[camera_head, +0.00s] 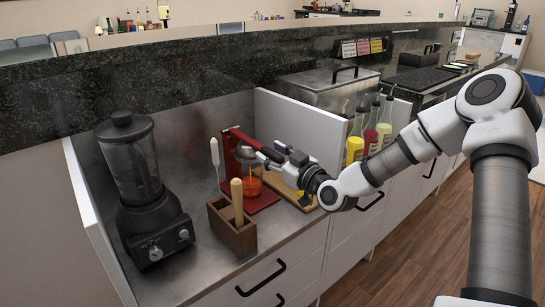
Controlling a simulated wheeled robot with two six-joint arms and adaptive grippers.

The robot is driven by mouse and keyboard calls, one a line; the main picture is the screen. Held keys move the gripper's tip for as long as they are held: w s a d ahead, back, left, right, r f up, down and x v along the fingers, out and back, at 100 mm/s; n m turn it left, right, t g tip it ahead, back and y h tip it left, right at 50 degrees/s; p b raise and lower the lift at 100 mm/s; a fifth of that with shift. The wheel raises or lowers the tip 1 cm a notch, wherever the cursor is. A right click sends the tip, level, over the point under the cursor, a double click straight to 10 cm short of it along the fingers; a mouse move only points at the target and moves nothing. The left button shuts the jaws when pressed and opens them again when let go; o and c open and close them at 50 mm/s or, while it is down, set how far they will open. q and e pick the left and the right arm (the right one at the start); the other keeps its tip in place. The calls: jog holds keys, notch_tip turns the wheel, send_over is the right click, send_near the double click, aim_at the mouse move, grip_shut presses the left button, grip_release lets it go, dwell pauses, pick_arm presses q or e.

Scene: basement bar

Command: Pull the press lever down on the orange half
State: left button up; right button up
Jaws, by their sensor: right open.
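The red citrus press (231,158) stands on the steel counter, with its red lever (249,141) slanting down to the right. A glass with orange contents (252,187) stands under the press head. I cannot make out the orange half; the press head and my gripper may hide it. My right gripper (284,158) reaches in from the right, open, beside the lever's end and the metal press head. I cannot tell whether it touches the lever. My left gripper is not in view.
A black blender (133,165) stands at the left. A wooden box (232,232) with a wooden handle stands in front of the press. A wooden board (283,188) lies under my right gripper. Several bottles (371,137) stand to the right beyond a white panel (300,122).

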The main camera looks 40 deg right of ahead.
notch_tip(320, 180, up, 9)
jog(key=shift+r, duration=0.2)
dwell(0.4)
